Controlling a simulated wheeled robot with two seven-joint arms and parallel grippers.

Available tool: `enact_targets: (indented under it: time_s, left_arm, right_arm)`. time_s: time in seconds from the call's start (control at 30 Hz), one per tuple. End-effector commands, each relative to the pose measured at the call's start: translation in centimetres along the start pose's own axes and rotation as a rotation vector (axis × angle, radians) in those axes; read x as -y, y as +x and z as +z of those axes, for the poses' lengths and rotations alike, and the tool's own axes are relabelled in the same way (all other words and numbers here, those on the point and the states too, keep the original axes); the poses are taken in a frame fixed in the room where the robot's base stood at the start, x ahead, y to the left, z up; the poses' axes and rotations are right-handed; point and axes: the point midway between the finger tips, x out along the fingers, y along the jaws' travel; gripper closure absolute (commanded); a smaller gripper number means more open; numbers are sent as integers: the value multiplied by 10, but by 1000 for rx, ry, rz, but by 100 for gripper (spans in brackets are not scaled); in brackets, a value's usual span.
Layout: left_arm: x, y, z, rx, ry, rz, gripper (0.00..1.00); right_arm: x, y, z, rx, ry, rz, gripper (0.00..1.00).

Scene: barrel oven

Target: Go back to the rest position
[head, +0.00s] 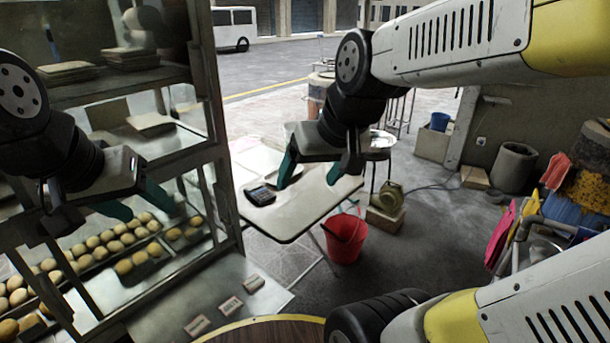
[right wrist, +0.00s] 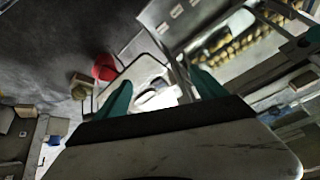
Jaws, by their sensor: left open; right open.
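My left gripper (head: 140,205) hangs at the left of the head view, in front of the glass-sided shelf. Its teal fingers are spread and nothing shows between them. My right gripper (head: 311,174) is near the middle, appearing over the white table. Its teal fingers are apart and empty. In the right wrist view the right gripper (right wrist: 162,92) also shows two spread fingers with only the distant table between them.
A shelf (head: 225,150) holding trays of round buns (head: 120,240) stands at left. The white table (head: 285,222) carries a dark calculator-like object (head: 261,195). A red bucket (head: 345,238) stands on the floor. A round wooden top (head: 265,333) is at the bottom edge. Open floor lies right of the bucket.

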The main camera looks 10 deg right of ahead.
Motion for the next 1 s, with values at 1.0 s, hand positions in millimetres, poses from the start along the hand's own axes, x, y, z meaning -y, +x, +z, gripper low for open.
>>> enact_targets:
  time_s: [1.0]
  left_arm:
    - [0,0,0,0,0,0,45]
  right_arm:
    - [3,-6,8,3,10,-16,15]
